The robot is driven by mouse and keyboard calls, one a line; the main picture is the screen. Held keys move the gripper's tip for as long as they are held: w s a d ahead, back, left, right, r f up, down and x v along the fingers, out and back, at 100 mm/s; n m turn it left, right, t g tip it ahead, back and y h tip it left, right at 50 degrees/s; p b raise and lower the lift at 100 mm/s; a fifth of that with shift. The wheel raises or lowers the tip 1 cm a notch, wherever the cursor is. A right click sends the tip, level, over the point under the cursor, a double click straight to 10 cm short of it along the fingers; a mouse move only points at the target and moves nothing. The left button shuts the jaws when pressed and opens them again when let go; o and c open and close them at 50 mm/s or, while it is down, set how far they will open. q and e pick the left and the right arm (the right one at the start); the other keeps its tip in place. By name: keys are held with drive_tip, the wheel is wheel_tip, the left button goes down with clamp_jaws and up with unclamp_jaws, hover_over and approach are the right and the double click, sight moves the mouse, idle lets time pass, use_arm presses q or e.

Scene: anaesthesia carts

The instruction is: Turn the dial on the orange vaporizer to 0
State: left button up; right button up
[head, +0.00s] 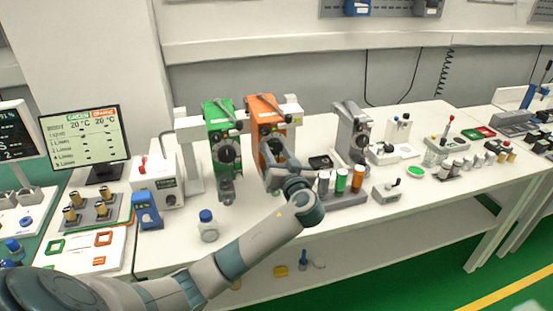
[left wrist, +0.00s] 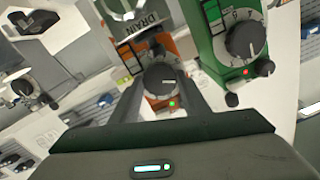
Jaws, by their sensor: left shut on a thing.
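The orange vaporizer (head: 263,116) stands on the white table beside the green vaporizer (head: 217,123). Its black dial (left wrist: 162,80) shows in the left wrist view between the fingers of my left gripper (left wrist: 160,98). A green light glows just below the dial. The green vaporizer (left wrist: 228,50) with its own dial (left wrist: 246,38) and a red light is close beside. My right gripper is not in view.
A grey vaporizer (head: 351,130) stands further right. A rack of coloured bottles (head: 343,198) is close to the right of my left wrist. A blue-capped jar (head: 208,226) stands near the front edge. A monitor (head: 86,138) is at the left.

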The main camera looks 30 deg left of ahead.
use_arm(q)
drive_tip(key=shift+f+m+b, duration=0.2)
drive_tip(key=shift+m+b, duration=0.3)
drive_tip(key=shift+r+m, duration=0.15)
drive_tip(key=shift+m, duration=0.55)
drive_tip(key=m+p, duration=0.2)
drive_tip(key=m, duration=0.3)
drive_tip(key=shift+r+y, duration=0.1)
drive_tip(key=shift+y, duration=0.2)
drive_tip(key=shift+m+p, duration=1.2)
drive_tip(key=shift+m, duration=1.2)
drive_tip(key=o, duration=1.1)
drive_tip(key=shift+w, duration=0.1)
drive_tip(key=shift+c, duration=0.2)
